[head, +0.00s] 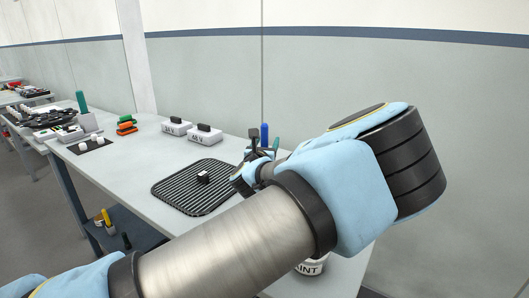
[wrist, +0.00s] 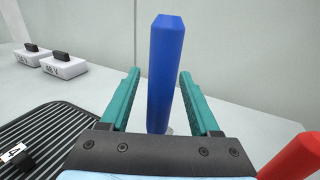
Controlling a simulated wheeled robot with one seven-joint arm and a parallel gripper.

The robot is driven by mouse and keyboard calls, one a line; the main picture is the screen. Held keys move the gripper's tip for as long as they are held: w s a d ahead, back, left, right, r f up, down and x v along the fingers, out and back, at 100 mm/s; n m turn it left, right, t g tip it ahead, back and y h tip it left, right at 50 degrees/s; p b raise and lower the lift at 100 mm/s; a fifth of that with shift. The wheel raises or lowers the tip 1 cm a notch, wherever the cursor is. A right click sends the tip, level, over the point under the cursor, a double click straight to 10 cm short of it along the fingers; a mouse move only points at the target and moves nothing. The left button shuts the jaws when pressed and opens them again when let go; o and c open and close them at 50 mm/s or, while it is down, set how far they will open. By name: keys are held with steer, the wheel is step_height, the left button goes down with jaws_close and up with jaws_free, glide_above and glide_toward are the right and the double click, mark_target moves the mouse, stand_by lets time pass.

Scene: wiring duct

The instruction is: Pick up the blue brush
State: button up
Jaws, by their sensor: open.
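The blue brush (wrist: 165,70) stands upright in the wrist view, its blue handle between the two teal fingers of my gripper (wrist: 161,82). Gaps show on both sides of the handle, so the fingers are open around it in this view; how deep the handle sits between them I cannot tell. In the head view the blue handle (head: 264,134) rises just beyond my gripper (head: 262,153), which is partly hidden by my arm.
A black ribbed mat (head: 180,192) with a small dark block (head: 203,177) lies left of my gripper. Two labelled white boxes (head: 204,135) stand behind it. A red handle (wrist: 294,158) is close at lower right. A paint can (head: 312,268) is partly hidden below my arm.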

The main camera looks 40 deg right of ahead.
jaws_close()
stand_by(0.4)
